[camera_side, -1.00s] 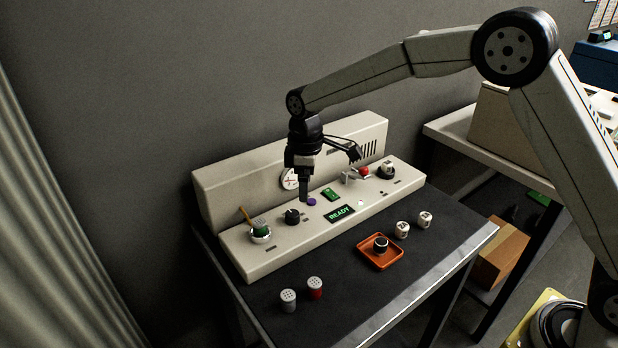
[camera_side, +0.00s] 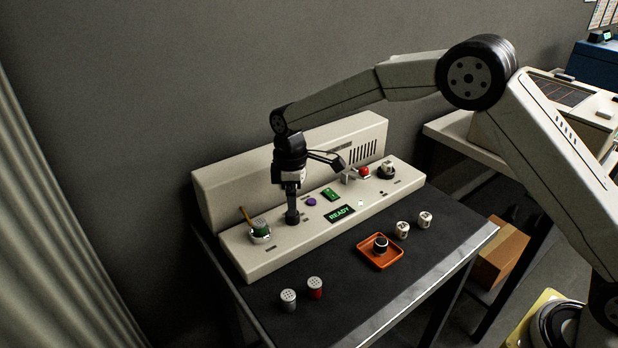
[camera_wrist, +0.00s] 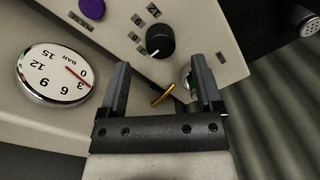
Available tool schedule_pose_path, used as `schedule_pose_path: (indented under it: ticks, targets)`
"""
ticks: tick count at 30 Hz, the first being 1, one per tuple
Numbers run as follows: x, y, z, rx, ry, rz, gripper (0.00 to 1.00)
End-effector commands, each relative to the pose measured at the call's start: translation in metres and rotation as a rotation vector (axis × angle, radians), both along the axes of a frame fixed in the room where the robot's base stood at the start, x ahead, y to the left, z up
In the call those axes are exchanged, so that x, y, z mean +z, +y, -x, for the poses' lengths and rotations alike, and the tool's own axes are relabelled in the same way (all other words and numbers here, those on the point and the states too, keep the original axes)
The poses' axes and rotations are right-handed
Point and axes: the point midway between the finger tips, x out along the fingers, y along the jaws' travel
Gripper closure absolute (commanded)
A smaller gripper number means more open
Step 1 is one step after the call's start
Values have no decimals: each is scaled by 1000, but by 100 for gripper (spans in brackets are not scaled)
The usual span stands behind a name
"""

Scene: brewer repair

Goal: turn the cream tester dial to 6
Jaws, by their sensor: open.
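The cream tester (camera_side: 268,257) is a long panel with a raised back on the dark table.
A purple button (camera_side: 311,202) and a round gauge (camera_wrist: 54,74) are near the dial.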

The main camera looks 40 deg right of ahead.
Motion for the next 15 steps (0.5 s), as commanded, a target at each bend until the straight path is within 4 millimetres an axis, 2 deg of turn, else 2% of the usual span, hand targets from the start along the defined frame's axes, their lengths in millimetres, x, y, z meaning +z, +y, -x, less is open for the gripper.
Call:
schedule_pose_path:
  ticks: [7, 15]
  targets:
    - [-29, 1, 1, 0, 1, 0, 16]
    - [-41, 1, 2, 0, -1, 0, 16]
